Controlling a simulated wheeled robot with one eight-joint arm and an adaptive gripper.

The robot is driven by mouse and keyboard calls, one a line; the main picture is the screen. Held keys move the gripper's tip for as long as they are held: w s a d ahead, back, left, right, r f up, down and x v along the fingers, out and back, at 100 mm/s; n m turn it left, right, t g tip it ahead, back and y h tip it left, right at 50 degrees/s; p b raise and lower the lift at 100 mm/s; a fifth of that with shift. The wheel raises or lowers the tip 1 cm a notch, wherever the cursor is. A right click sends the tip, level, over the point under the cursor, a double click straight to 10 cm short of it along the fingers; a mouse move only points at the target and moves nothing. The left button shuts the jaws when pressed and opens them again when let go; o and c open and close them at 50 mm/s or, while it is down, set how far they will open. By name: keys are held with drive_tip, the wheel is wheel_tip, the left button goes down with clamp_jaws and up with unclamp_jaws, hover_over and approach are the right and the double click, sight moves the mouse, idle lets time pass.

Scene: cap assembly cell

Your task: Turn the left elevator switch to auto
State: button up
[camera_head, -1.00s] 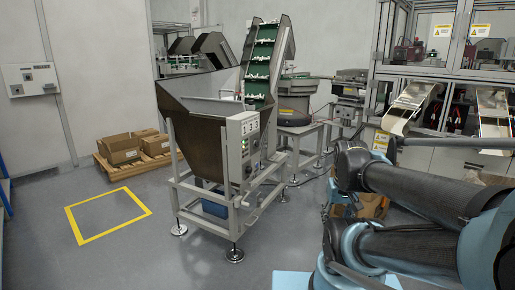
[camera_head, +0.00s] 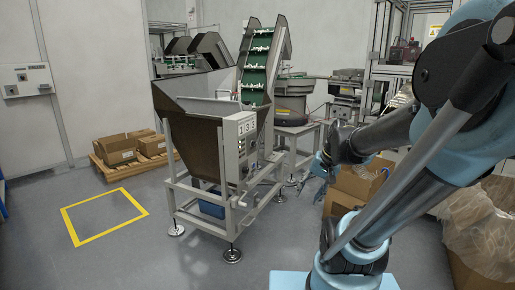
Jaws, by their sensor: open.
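The left elevator (camera_head: 200,130) stands in the middle of the head view, a grey hopper on a metal frame with a green cleated belt (camera_head: 257,65) rising behind it. Its control box (camera_head: 240,140) is on the hopper's right side, with small switches and buttons too small to read. My gripper (camera_head: 322,168) is to the right of the control box, apart from it, pointing down and left. Its fingers are small and dark, and it holds nothing that I can see.
Cardboard boxes (camera_head: 117,150) sit on a pallet at the left. A yellow floor square (camera_head: 104,216) is empty. More cardboard boxes (camera_head: 358,182) stand behind my arm. A wall panel (camera_head: 27,80) hangs at the far left. The floor in front of the elevator is clear.

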drive_tip(key=w+a+r+m+y, duration=0.3)
drive_tip(key=w+a+y, duration=0.15)
drive_tip(key=w, duration=0.75)
drive_tip(key=m+t+y, duration=0.5)
drive_tip(key=m+y, duration=0.3)
approach(254, 144)
drive_tip(key=x, duration=0.8)
drive_tip(key=shift+w, duration=0.2)
drive_tip(key=shift+f, duration=0.1)
